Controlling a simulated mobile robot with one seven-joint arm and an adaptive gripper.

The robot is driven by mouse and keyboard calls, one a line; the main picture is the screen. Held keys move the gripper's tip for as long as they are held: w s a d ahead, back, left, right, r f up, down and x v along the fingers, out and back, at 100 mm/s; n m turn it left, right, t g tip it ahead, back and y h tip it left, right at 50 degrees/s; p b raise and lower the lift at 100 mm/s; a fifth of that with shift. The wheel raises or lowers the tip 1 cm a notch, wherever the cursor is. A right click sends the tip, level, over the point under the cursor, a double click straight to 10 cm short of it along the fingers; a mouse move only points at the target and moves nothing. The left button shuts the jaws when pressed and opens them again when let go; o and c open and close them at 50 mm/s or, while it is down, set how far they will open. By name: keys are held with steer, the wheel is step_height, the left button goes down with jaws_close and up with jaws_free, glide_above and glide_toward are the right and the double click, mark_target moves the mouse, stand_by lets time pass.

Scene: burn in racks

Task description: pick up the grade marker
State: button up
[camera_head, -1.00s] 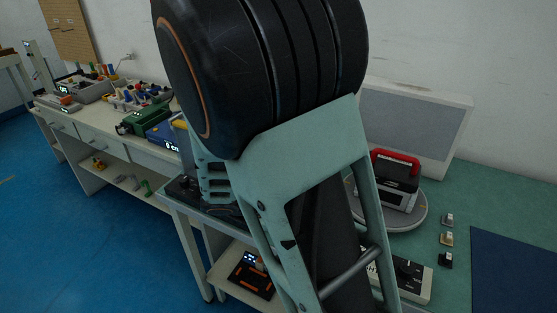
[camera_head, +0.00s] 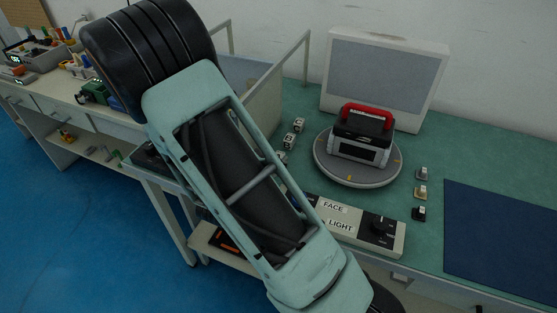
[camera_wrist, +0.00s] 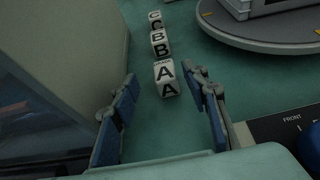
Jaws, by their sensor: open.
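Three white lettered blocks, which look like the grade markers, stand in a row on the green bench top. In the wrist view the A block (camera_wrist: 166,79) is nearest, with the B block (camera_wrist: 159,43) and the C block (camera_wrist: 155,18) behind it. The head view also shows the C block (camera_head: 299,124) and the B block (camera_head: 288,140); my arm partly hides the nearest block (camera_head: 281,156). My gripper (camera_wrist: 162,82) is open and empty in the wrist view, its blue-padded fingers on either side of the A block's line, with no clear contact. My arm hides the gripper in the head view.
A grey-walled bin (camera_wrist: 55,70) stands close to the left of the blocks. A round turntable (camera_head: 323,168) carries a red-handled device (camera_head: 361,135). A control box (camera_head: 350,226) with a knob lies in front. Small switch-like parts (camera_head: 420,193) and a dark blue mat (camera_head: 500,230) are at right.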

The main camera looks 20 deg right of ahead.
mark_target(279, 154)
steer(key=x, duration=0.5)
steer(key=shift+d, duration=0.3)
steer(key=shift+s, duration=0.1)
jaws_close()
steer(key=shift+r, duration=0.15)
